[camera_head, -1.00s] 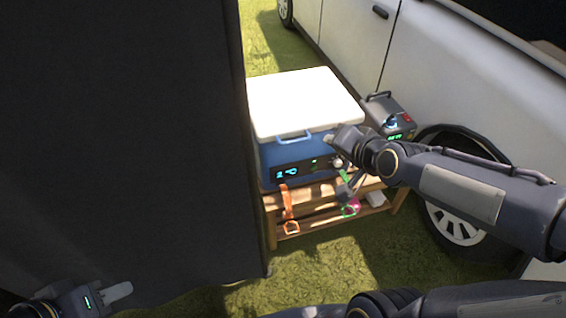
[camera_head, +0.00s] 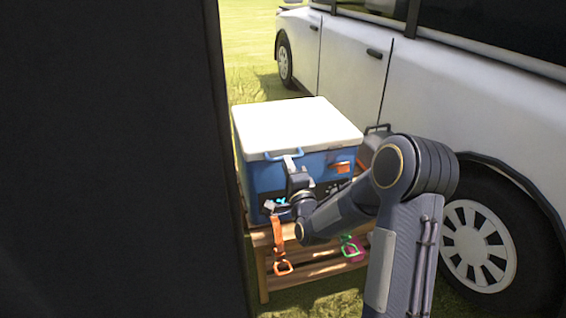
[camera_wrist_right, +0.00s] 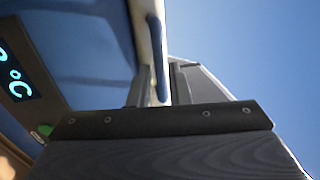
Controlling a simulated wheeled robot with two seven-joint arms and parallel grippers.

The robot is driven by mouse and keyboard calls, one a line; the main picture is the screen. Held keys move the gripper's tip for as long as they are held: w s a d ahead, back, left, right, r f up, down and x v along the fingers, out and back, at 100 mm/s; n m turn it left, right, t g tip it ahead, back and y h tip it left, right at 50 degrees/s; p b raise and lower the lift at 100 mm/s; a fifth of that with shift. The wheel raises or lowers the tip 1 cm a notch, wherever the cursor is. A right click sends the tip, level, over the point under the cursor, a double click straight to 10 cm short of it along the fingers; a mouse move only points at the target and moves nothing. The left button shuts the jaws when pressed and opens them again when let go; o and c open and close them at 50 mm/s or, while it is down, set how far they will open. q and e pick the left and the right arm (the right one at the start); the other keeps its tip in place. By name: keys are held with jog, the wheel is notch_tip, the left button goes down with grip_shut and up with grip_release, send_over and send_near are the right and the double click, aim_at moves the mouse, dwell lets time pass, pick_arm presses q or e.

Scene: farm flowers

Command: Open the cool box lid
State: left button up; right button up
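The cool box (camera_head: 258,177) is blue with a white lid (camera_head: 298,124) that lies flat and closed on top. A blue handle (camera_head: 274,156) sticks out at the front under the lid's edge. My right gripper (camera_head: 293,163) is at the front of the box, fingers pointing up at this handle. In the right wrist view the handle (camera_wrist_right: 158,60) runs between the two fingers (camera_wrist_right: 160,88); I cannot tell whether they clamp it. An orange piece (camera_head: 341,167) shows on the right of the box front. My left gripper is not in view.
The box stands on a wooden slatted stand (camera_head: 262,270) with coloured straps hanging. A dark panel (camera_head: 110,160) fills the left. A white vehicle (camera_head: 460,90) stands close on the right. A grey device (camera_head: 372,140) is partly hidden behind my arm.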

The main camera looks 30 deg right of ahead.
jog(key=shift+x, duration=1.8)
grip_shut()
